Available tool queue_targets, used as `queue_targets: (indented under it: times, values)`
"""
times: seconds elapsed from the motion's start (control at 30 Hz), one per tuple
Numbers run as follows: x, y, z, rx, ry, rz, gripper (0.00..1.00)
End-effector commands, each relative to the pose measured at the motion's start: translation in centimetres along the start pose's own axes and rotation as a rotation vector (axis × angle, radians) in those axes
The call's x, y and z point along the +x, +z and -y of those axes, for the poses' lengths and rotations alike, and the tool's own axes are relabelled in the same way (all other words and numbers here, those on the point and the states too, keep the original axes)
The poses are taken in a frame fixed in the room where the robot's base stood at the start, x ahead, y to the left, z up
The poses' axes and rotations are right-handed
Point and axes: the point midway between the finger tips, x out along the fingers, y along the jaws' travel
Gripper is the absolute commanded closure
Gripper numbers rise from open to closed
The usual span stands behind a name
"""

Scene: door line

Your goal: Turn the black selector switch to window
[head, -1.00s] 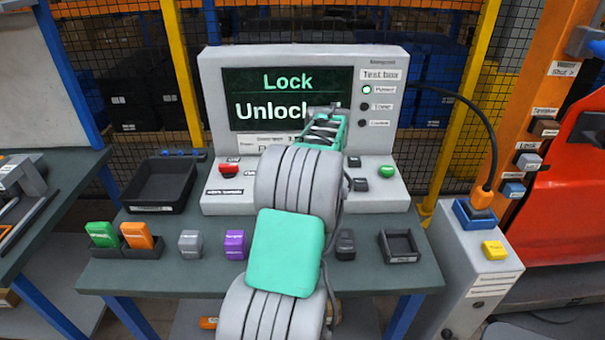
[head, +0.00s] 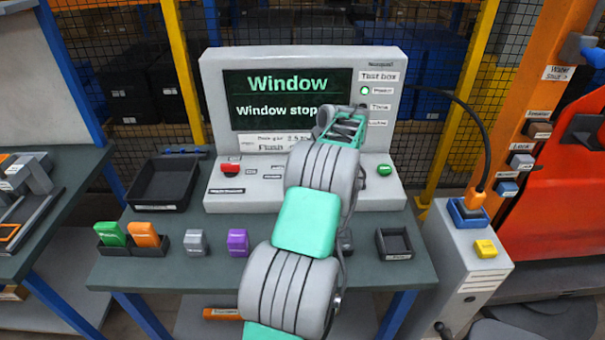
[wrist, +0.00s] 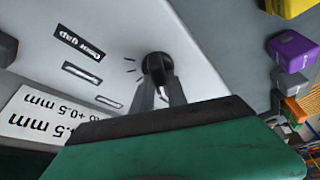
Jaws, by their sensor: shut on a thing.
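The black selector switch (wrist: 157,68) is a round black knob on the pale panel, with short tick marks beside it in the wrist view. My gripper (wrist: 161,92) is shut on this knob, with a finger on each side. In the head view my arm hides the knob and my fingertips. The test box (head: 225,100) stands upright at the back of the bench, and its screen (head: 245,97) reads "Window" above "Window stop", the end of which my arm covers.
A red button (head: 231,169) and a green button (head: 385,170) sit on the box's sloping front. A black tray (head: 165,185), an orange block (head: 144,234), a grey block (head: 195,242) and a purple block (head: 238,242) are on the bench. A cable (head: 480,130) hangs at the right.

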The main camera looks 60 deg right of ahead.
Motion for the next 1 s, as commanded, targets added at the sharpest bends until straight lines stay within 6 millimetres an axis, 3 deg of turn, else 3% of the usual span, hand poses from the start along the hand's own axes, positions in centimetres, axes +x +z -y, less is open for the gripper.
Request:
queue_targets:
  times: [0.33,0.37,0.6,0.87,1.0]
  values:
    - [-0.1,-0.1,-0.1,-0.006,0.002,-0.002,1.0]
    - [-0.1,-0.1,-0.1,-0.006,0.002,-0.002,0.8]
    - [-0.1,-0.1,0.0,-0.003,0.001,-0.001,0.61]
    - [-0.2,0.0,-0.1,-0.002,0.001,-0.001,0.6]
    - [-1.9,0.0,-0.1,-0.003,0.004,-0.002,0.6]
